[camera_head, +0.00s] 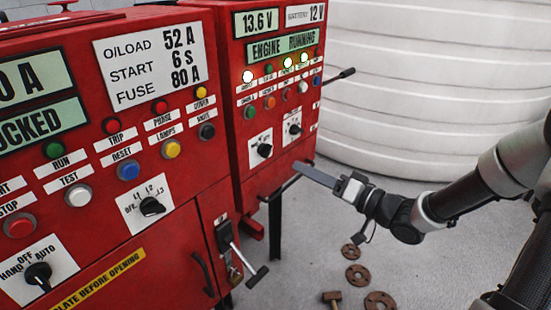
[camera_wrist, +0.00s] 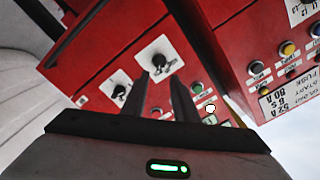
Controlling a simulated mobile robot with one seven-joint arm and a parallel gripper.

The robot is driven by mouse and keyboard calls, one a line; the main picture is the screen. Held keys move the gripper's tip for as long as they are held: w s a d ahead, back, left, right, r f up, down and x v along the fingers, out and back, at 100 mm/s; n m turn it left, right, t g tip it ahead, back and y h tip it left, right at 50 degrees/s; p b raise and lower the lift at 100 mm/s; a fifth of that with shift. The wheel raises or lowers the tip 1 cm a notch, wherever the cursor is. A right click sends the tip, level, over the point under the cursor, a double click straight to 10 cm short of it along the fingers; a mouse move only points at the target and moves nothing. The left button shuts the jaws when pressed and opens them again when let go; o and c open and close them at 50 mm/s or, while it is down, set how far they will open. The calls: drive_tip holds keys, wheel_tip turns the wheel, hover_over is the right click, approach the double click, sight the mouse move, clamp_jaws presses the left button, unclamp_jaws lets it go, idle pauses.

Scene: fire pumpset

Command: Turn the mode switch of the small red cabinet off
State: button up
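The small red cabinet (camera_head: 256,183) stands right of a larger red cabinet. Its front carries two black rotary switches on white plates: a left switch (camera_head: 265,150) and a right switch (camera_head: 295,129). Their labels are too small to read, so I cannot tell which is the mode switch. My gripper (camera_head: 300,170) is in front of the cabinet, below the switches. In the wrist view, turned upside down, its two fingers (camera_wrist: 165,80) are apart with nothing between them. They point toward the left switch (camera_wrist: 161,63), apparently short of it. The right switch (camera_wrist: 119,92) lies to one side.
The large red cabinet (camera_head: 120,255) has its own switches and buttons. A lever (camera_head: 240,262) sticks out low between the cabinets. Rusty flanges (camera_head: 358,275) and a hammer (camera_head: 332,298) lie on the floor. A pale tank (camera_head: 430,90) stands behind.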

sight(269, 153)
drive_tip(key=b+x, duration=0.1)
drive_tip(key=x, duration=0.9)
drive_tip(key=shift+w+a, duration=0.2)
clamp_jaws()
